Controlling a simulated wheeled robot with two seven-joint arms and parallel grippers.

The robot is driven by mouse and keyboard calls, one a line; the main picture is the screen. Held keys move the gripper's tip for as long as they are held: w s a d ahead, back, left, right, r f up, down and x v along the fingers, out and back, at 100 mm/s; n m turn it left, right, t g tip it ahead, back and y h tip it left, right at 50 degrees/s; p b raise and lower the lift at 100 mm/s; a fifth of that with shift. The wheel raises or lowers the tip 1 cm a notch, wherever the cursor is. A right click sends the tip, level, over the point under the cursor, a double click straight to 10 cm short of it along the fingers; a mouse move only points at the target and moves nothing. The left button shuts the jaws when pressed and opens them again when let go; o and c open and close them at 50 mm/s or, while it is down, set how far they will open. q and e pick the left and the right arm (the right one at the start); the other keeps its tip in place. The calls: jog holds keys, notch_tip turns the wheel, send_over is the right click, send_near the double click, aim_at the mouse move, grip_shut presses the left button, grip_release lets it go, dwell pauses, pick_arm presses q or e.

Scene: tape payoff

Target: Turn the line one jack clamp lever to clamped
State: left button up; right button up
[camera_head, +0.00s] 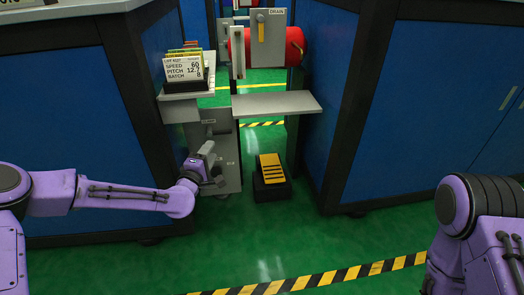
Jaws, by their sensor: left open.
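My left arm reaches in from the left, and its open gripper (211,160) is in front of a grey upright unit (229,160) below the small shelf. I cannot make out the line one jack clamp lever for certain; the gripper covers part of the grey unit. A yellow lever (261,30) points upright on a grey plate marked DRAIN (277,14), in front of a red cylinder (294,46), well above and right of the gripper. My right arm shows at the right edge, but its gripper is out of view.
A card holder (185,68) with a lot card stands on a grey shelf (180,95). A flat grey ledge (278,103) juts out beside it. A yellow pedal (270,168) sits on the floor. Blue cabinets flank the gap; green floor in front is clear up to the striped tape (325,276).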

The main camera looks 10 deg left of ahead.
aim_at(223, 133)
pick_arm(q)
jog(key=w+b, duration=0.1)
jog(key=w, duration=0.2)
jog(key=w+b, duration=0.1)
jog(key=w, duration=0.1)
jog(key=shift+w+d+f+b, duration=0.25)
jog(key=shift+d+b, duration=0.1)
jog(key=w, duration=0.2)
jog(key=w+b, duration=0.1)
jog(key=w, duration=0.1)
jog(key=shift+w+d+r+b, duration=0.1)
jog(key=shift+d+b, duration=0.1)
jog(key=shift+b, duration=0.1)
jog(key=shift+w+r, duration=0.15)
jog(key=shift+w, duration=0.2)
grip_shut()
pick_arm(e)
jog(key=w+d+f+n+h, duration=0.1)
jog(key=d+f, duration=0.2)
jog(key=f, duration=0.1)
jog(key=shift+w+d+f+t, duration=0.25)
jog(key=shift+w+d+t, duration=0.1)
jog(key=shift+t, duration=0.05)
